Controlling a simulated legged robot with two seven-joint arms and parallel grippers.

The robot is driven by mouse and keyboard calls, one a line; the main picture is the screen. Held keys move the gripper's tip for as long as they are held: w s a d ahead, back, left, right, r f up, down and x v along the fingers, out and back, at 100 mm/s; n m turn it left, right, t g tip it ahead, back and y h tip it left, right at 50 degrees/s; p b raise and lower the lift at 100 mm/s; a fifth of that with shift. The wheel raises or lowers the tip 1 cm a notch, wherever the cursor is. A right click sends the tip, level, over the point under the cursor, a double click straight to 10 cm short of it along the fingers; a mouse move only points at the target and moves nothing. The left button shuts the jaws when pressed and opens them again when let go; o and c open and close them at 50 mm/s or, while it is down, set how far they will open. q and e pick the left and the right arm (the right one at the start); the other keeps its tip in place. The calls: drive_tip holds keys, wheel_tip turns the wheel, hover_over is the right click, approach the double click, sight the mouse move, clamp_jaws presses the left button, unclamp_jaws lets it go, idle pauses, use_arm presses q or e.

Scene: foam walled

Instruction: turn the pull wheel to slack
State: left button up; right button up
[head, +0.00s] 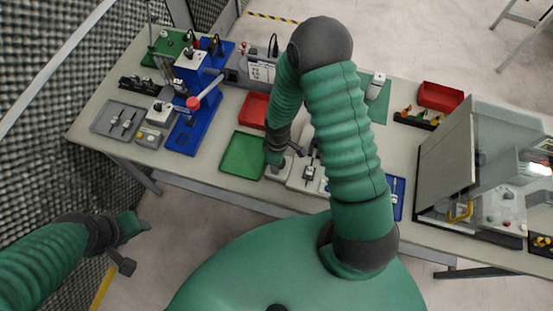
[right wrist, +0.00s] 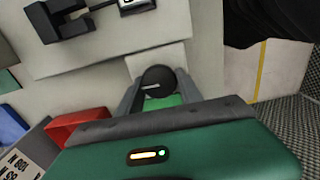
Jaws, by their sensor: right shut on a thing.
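The pull wheel (right wrist: 157,78) is a dark round knob with a light mark on its face, seen in the right wrist view at the edge of a pale grey device. My right gripper (head: 280,158) is at the left end of that device (head: 303,173) in the head view. In the right wrist view its fingers lie on both sides of the wheel, shut on it. In the head view the wheel is hidden by the gripper. My left gripper (head: 134,243) is open and empty, off the table at the lower left.
A green tray (head: 243,155) lies just left of the device, with a red tray (head: 254,109) behind it. A blue press stand (head: 190,130) is further left. A clear-fronted cabinet (head: 480,165) stands at the right. My right arm hides part of the table's middle.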

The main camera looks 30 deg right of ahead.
drive_tip(key=shift+s+d, duration=0.15)
idle(0.3)
drive_tip(key=o, duration=1)
drive_tip(key=shift+c, duration=0.2)
drive_tip(key=o, duration=0.4)
drive_tip(key=shift+s+r, duration=0.1)
drive_tip(key=shift+d, duration=0.15)
drive_tip(key=shift+r, duration=0.1)
use_arm(q)
drive_tip(key=shift+s+d+r+p, duration=0.1)
drive_tip(key=shift+s+r+p, duration=0.1)
drive_tip(key=shift+r+p, duration=0.3)
use_arm(e)
wheel_tip(320, 180, up, 16)
drive_tip(key=shift+r, duration=0.25)
